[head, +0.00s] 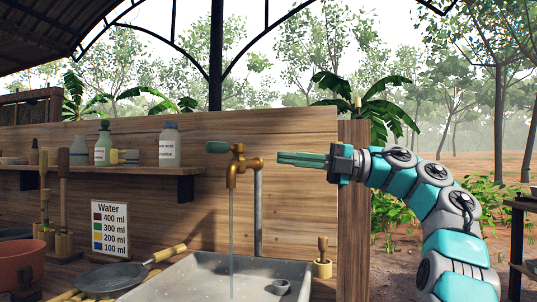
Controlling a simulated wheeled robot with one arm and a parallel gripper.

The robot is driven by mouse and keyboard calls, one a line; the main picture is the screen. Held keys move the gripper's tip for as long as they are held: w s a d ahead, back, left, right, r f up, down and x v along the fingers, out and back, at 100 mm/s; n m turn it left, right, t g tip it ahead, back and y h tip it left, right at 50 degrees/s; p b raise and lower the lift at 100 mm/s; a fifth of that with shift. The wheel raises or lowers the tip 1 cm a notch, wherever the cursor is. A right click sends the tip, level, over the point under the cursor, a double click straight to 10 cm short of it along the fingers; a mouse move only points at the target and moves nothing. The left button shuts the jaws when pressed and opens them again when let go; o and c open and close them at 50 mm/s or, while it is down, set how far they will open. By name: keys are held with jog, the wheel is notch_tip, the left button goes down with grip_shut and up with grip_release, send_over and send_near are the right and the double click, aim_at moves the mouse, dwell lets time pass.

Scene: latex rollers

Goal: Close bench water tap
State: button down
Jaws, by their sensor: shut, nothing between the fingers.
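The bench water tap is a brass tap (236,168) on a grey standpipe, in the middle of the head view. Its green lever handle (217,147) points to the left of the tap body. A thin stream of water (231,232) runs from the spout down into the grey sink (180,279). My gripper (280,158) comes in from the right at about the height of the handle. Its green fingers are together and empty, pointing left. In the picture they end a little to the right of the tap, apart from it.
A wooden back wall (300,135) stands behind the tap. A shelf (150,172) with several bottles is at the left. A pan (110,277) lies left of the sink, and a small grey cup (282,287) is in the sink. A wooden post (353,225) stands below my arm.

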send_near(217, 149)
jog(key=s+a, duration=0.3)
jog(key=a, duration=0.1)
jog(key=w, duration=0.1)
jog(key=w+a+r+p, duration=0.1)
jog(key=shift+w+a+p, duration=0.1)
jog(key=shift+w+p, duration=0.2)
jog(key=shift+w+a+f, duration=0.15)
jog(key=shift+w+a, duration=0.15)
jog(key=shift+w, duration=0.1)
jog(key=shift+s+a, duration=0.1)
jog(key=shift+m+t+b, duration=0.3)
jog(key=shift+t+b, duration=0.05)
jog(key=shift+t, duration=0.15)
jog(key=shift+a, duration=0.1)
